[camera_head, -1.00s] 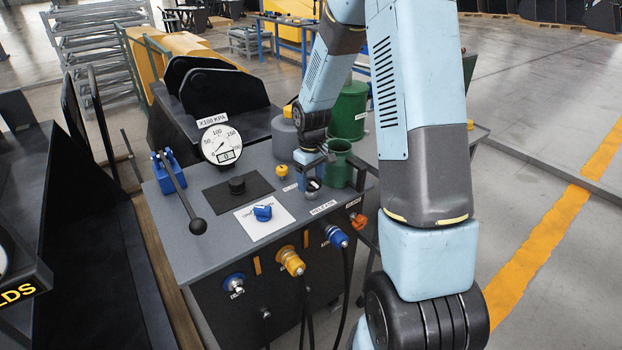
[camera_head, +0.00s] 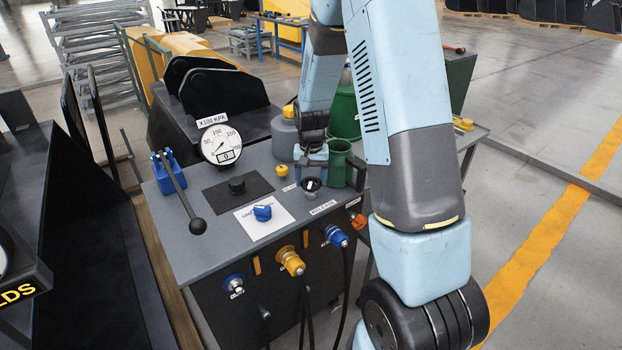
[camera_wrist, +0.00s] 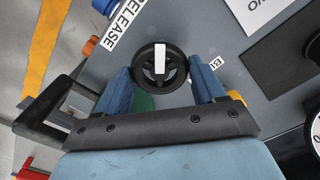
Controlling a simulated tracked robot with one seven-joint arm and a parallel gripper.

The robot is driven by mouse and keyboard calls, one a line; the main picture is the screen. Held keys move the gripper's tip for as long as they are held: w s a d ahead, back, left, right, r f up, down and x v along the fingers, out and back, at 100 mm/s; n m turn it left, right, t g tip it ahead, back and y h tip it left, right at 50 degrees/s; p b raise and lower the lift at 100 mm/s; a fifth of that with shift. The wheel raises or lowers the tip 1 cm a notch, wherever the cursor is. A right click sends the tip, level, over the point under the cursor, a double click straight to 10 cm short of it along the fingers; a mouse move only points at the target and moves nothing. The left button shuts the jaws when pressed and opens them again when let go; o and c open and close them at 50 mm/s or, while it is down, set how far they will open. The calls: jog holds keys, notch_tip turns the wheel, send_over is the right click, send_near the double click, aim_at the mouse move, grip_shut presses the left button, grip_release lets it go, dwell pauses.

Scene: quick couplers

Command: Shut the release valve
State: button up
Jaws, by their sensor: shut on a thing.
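The release valve is a black round handwheel (camera_wrist: 176,78) with a white pointer bar across its middle, beside the RELEASE label (camera_wrist: 123,25) in the wrist view. In the head view the valve (camera_head: 311,184) sits near the right front of the grey console top, behind the RELEASE label (camera_head: 323,207). My gripper (camera_wrist: 163,86) reaches it from above, with one blue finger on each side of the wheel's rim. The fingers are shut on the wheel. In the head view my gripper (camera_head: 311,172) partly hides the valve's far side.
A green mug-like container (camera_head: 340,163) stands close to the right of my gripper. A yellow knob (camera_head: 281,170) is close on the left. A pressure gauge (camera_head: 221,144) reads 0. A blue knob (camera_head: 262,212), a black lever (camera_head: 183,200) and hose couplers (camera_head: 291,262) are also on the console.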

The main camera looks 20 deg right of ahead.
jog(key=m, duration=0.4)
jog(key=shift+m, duration=0.3)
jog(key=m, duration=0.3)
jog(key=shift+m, duration=0.4)
jog(key=m, duration=1.2)
jog(key=shift+m, duration=0.3)
jog(key=m, duration=0.5)
jog(key=shift+r, duration=0.1)
jog(key=shift+m, duration=0.3)
jog(key=o, duration=1)
jog(key=shift+o, duration=0.2)
